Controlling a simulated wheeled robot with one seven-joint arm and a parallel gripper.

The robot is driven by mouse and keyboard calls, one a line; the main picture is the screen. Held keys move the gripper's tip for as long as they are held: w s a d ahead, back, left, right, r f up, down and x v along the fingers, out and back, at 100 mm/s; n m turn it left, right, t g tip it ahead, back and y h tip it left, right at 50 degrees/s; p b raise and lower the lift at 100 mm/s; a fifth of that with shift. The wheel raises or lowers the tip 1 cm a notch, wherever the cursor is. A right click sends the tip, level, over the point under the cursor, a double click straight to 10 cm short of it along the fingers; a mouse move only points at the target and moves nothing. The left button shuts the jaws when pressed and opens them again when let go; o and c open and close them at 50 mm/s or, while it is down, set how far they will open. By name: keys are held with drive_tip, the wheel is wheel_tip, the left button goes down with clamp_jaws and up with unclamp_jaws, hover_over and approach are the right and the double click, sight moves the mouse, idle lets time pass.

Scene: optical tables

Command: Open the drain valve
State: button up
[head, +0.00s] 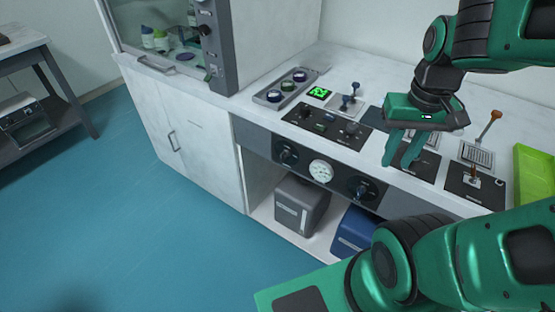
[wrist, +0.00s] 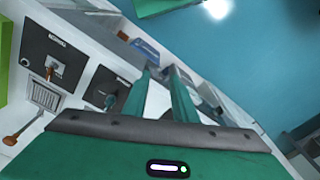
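The labels are too small to read, so I cannot tell which control is the drain valve. A black panel with a short brown lever (head: 474,179) is right of my gripper; the lever also shows in the wrist view (wrist: 51,66). My gripper (head: 396,165) points down above the counter front. Its fingers (wrist: 161,72) are apart with nothing between them.
A long orange-tipped lever (head: 491,123) stands behind a metal grate (head: 477,154). Blue valve handles (head: 350,97) and a knob panel (head: 326,126) are further left. A green tray (head: 535,170) sits at right. Dials and a gauge (head: 321,170) line the front face.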

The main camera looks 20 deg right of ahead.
drive_tip(key=w+a+n+t, duration=0.2)
drive_tip(key=w+a+n, duration=0.25)
drive_tip(key=w, duration=0.55)
drive_tip(key=n+t+h, duration=0.2)
drive_tip(key=n+h, duration=1)
drive_tip(key=n, duration=0.7)
approach(281, 158)
drive_tip(key=s+d+f, duration=0.3)
drive_tip(key=d+f, duration=0.1)
drive_tip(key=d, duration=0.2)
drive_tip(key=a+n+t+h, duration=0.2)
drive_tip(key=a+n+t, duration=0.4)
drive_tip(key=a+n, duration=0.1)
drive_tip(key=x, duration=1)
drive_tip(key=shift+d, duration=0.45)
drive_tip(key=shift+c, duration=0.5)
clamp_jaws()
